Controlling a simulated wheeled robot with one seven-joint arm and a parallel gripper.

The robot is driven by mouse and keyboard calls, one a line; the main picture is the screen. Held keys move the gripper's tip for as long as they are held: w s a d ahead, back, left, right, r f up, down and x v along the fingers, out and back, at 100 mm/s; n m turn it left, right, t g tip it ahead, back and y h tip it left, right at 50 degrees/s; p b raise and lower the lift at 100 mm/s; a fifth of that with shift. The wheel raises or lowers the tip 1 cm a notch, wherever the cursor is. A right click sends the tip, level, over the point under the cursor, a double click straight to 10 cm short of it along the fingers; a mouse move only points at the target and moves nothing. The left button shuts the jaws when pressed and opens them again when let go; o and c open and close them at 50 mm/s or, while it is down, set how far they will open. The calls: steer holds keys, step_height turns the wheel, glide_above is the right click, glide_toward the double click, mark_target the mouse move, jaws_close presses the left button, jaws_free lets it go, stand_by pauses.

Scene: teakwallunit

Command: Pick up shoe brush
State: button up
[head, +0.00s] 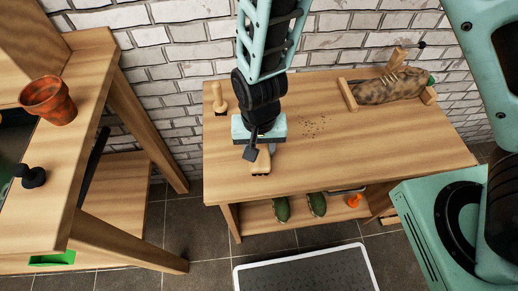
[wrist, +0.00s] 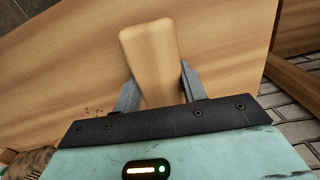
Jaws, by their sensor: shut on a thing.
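A light wooden shoe brush (head: 261,162) with dark bristles at its lower edge is at the left part of the low wooden table, under my gripper (head: 256,150). In the wrist view its pale wooden body (wrist: 150,50) sits between the two grey fingers of my gripper (wrist: 159,88), which is shut on it. The brush's far end sticks out past the fingertips. Its near end is hidden by the gripper's body. I cannot tell whether the brush touches the tabletop.
Another small wooden brush-like thing (head: 219,98) stands behind on the table (head: 370,145). A wooden rack holds a mottled brown item (head: 390,87) at the back right. Dark crumbs (head: 315,126) lie mid-table. A taller bench (head: 75,130) with a clay pot (head: 48,101) stands left.

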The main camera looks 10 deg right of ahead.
mark_target(259, 147)
step_height(259, 147, up, 10)
steer(key=shift+p, duration=0.75)
